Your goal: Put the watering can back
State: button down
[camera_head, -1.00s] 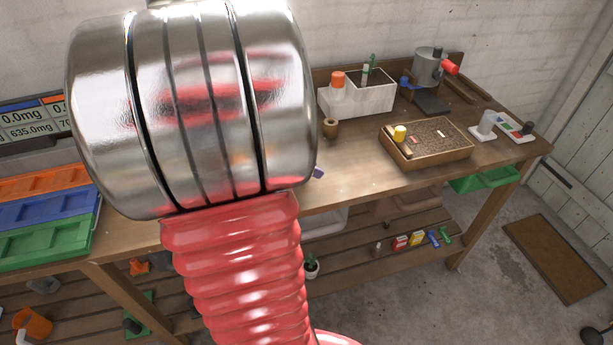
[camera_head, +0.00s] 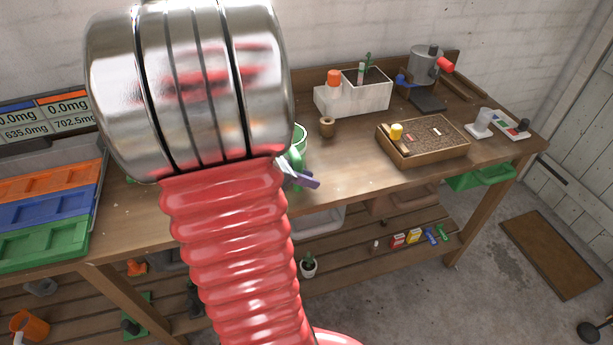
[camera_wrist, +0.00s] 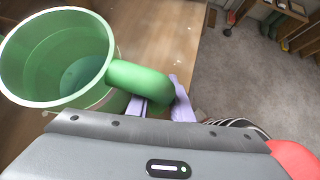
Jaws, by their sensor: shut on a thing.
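The green watering can (camera_wrist: 60,55) fills the left of the wrist view, round and open-topped with a pale rim and a thick handle. Its spout does not show. My gripper (camera_wrist: 160,106), with lavender fingers, is shut on the handle. In the head view, the edge of the can (camera_head: 300,138) and my gripper (camera_head: 302,176) show just right of my arm, over the front part of the bench; my arm hides the rest. I cannot tell whether the can touches the bench top.
The wooden bench (camera_head: 350,175) is clear to the right of the can. Colored bins (camera_head: 45,205) are at left. A lower shelf (camera_head: 350,262) holds small items.

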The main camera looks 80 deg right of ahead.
jog(key=c, duration=1.6)
grip_release()
jog(key=shift+o, duration=0.2)
jog(key=v, duration=1.2)
jog(key=shift+w+a, duration=0.1)
